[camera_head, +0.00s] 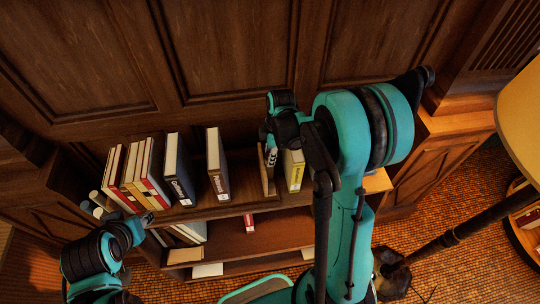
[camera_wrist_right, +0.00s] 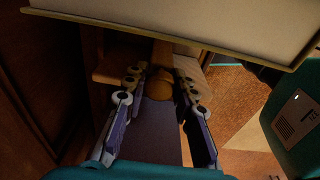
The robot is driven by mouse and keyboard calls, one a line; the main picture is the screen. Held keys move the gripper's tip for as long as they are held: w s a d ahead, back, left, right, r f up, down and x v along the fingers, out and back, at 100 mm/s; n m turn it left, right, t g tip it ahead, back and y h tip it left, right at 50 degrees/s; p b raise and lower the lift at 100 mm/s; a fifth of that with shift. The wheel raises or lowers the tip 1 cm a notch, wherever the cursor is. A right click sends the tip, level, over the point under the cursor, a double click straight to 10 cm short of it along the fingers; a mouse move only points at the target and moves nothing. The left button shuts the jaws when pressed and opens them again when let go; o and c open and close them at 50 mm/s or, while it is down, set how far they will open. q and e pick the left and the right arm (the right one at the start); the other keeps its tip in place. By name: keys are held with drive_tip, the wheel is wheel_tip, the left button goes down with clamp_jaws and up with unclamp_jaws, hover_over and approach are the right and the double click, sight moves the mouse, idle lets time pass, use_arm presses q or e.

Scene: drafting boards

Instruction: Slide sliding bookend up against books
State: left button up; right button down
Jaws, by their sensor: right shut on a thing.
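The wooden bookend (camera_head: 265,173) stands upright on the top shelf, between a brown book (camera_head: 217,165) on its left and a yellow book (camera_head: 294,170) on its right. A clear gap separates it from the brown book. My right gripper (camera_head: 269,152) reaches down at the bookend's upper part. In the right wrist view its fingers (camera_wrist_right: 161,80) are shut around a rounded wooden piece (camera_wrist_right: 161,90), which looks like part of the bookend. The right arm covers what lies further right on the shelf. My left gripper (camera_head: 146,219) is low at the left, by the shelf's front edge; its jaws are unclear.
Several books (camera_head: 132,175) lean together at the shelf's left end, with a dark blue book (camera_head: 178,170) right of them. The lower shelf (camera_head: 260,237) holds more books. A large pale panel (camera_wrist_right: 200,22) crosses the top of the wrist view.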

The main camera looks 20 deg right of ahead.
drive_tip(key=shift+w+a+b, duration=0.15)
drive_tip(key=shift+w+a, duration=0.1)
drive_tip(key=shift+a, duration=0.7)
drive_tip(key=shift+w+a+b, duration=0.2)
drive_tip(key=shift+w+a, duration=0.05)
drive_tip(key=shift+a, duration=0.75)
drive_tip(key=shift+w+a+b, duration=0.15)
drive_tip(key=shift+w+a, duration=0.1)
drive_tip(key=shift+a, duration=0.85)
drive_tip(key=shift+w+a+b, duration=0.15)
drive_tip(key=shift+w+a, duration=0.1)
drive_tip(key=shift+a, duration=0.7)
drive_tip(key=shift+w+a+b, duration=0.2)
drive_tip(key=shift+w+a, duration=0.05)
drive_tip(key=shift+a, duration=0.65)
drive_tip(key=shift+w+a+b, duration=0.15)
drive_tip(key=shift+w+a, duration=0.1)
drive_tip(key=shift+a, duration=0.7)
drive_tip(key=shift+w+a+b, duration=0.15)
drive_tip(key=shift+w+a, duration=0.1)
drive_tip(key=shift+a, duration=0.7)
drive_tip(key=shift+w+a+b, duration=0.15)
drive_tip(key=shift+w+a, duration=0.1)
drive_tip(key=shift+a, duration=0.75)
drive_tip(key=shift+w+a+b, duration=0.15)
drive_tip(key=shift+w+a, duration=0.1)
drive_tip(key=shift+a, duration=0.7)
